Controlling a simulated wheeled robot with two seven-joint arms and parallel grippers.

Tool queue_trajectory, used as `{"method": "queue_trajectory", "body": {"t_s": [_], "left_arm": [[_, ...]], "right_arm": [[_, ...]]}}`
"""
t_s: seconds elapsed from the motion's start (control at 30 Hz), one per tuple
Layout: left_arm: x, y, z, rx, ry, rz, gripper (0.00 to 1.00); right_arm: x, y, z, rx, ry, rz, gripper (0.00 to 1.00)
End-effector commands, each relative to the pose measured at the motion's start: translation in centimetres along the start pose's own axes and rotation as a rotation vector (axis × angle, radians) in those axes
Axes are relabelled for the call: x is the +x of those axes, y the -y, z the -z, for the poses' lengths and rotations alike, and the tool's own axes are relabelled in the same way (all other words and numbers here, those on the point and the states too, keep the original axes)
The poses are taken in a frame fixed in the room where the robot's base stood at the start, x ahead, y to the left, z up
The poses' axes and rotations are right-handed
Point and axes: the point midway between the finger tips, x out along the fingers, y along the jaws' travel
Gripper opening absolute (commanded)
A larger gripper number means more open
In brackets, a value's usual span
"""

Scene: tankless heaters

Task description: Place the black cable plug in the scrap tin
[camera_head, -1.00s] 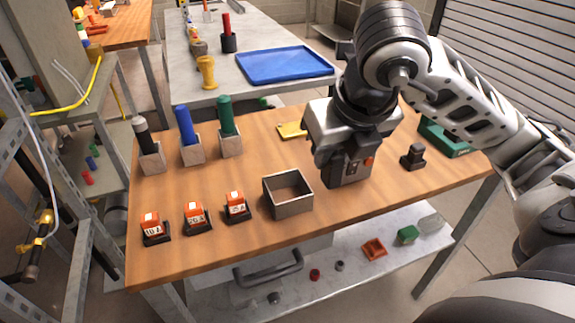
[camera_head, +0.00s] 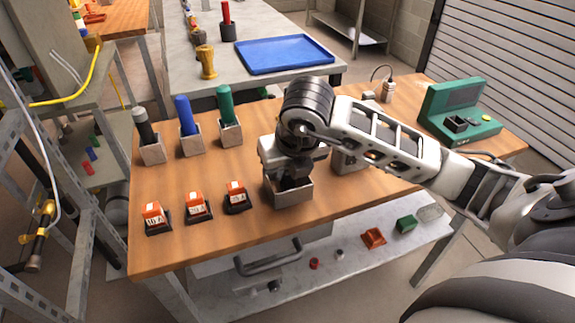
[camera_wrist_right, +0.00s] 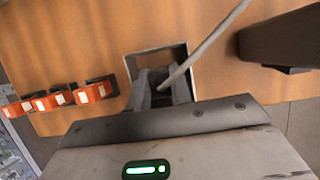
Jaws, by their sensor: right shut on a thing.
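My right gripper (camera_head: 292,180) is over the square grey metal scrap tin (camera_head: 294,194), with its fingertips at the tin's opening. In the right wrist view the fingers (camera_wrist_right: 160,90) point into the tin (camera_wrist_right: 184,58) and are shut on the black cable plug (camera_wrist_right: 158,78), a small dark thing mostly hidden between them. A grey cable (camera_wrist_right: 205,47) runs up and right from there. How deep the plug sits in the tin cannot be told. My left gripper is not in view.
Several orange-topped blocks (camera_head: 197,207) stand left of the tin. Behind them are holders with black, blue and green (camera_head: 229,103) cylinders. A dark grey box (camera_head: 350,160) stands right of the tin, partly behind my arm. A green device (camera_head: 462,110) is at the right end.

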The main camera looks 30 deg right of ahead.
Motion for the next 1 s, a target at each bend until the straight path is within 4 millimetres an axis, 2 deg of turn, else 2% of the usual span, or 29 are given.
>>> {"method": "queue_trajectory", "body": {"t_s": [0.3,0.33,0.4,0.67,0.8,1.0], "left_arm": [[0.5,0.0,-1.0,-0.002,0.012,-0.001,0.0],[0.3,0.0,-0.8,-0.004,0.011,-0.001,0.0],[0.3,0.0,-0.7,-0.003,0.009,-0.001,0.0],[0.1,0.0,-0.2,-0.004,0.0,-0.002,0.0],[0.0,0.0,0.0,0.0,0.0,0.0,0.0],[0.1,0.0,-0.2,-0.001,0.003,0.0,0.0]], "right_arm": [[0.4,0.0,0.1,0.0,0.001,-0.001,0.0],[0.3,0.0,0.1,0.0,0.001,-0.001,0.27],[0.2,0.0,0.1,0.0,0.001,-0.001,0.43],[0.2,0.0,0.1,0.0,0.001,-0.001,0.43],[-0.6,0.0,-0.1,0.0,0.003,-0.002,0.43],[-4.4,-0.1,-0.2,-0.001,0.009,-0.004,0.43]]}}
